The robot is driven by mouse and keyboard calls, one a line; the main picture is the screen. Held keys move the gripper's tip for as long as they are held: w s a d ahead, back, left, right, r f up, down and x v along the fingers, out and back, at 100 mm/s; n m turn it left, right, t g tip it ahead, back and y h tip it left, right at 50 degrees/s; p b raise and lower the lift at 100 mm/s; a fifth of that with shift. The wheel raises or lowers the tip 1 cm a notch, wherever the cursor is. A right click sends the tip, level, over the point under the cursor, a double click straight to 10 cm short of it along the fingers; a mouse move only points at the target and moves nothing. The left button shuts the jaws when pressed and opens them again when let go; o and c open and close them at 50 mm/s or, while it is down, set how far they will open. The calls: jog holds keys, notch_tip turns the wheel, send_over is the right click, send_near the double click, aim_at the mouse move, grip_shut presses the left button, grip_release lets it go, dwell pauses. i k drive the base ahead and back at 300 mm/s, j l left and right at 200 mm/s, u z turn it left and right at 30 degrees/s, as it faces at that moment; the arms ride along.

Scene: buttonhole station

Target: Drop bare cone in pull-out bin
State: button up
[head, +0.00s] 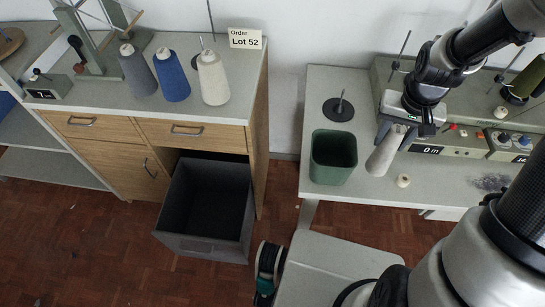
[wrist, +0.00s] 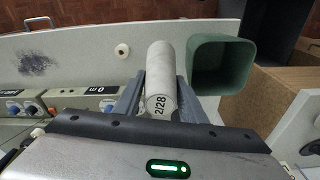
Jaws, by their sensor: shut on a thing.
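My gripper (head: 397,125) is shut on a bare, pale grey cone (head: 385,153) at the right-hand table. In the wrist view the cone (wrist: 159,70) lies between the two fingers and carries the print "2/28" on its near end. I cannot tell whether the cone touches the table. The pull-out bin (head: 207,208) is a dark grey box, pulled out under the left-hand cabinet, open at the top and empty as far as I see. A dark corner at the top right of the wrist view may be the bin.
A green open tub (head: 333,158) stands just left of the cone. Grey, blue and cream yarn cones (head: 213,80) stand on the cabinet top by a "Lot 52" card (head: 245,38). A spindle base (head: 338,109) stands behind the tub. Floor shows between cabinet and table.

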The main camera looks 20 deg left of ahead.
aim_at(204, 223)
jog(key=k+j+u, duration=0.15)
jog(key=k, duration=0.15)
jog(key=k+j+u, duration=0.25)
jog(key=j, duration=0.4)
jog(key=j+u, duration=0.15)
jog(key=j, duration=0.35)
jog(key=i+j+u, duration=0.1)
jog(key=j, duration=0.15)
jog(key=i+j+u, duration=0.1)
jog(key=j, duration=0.1)
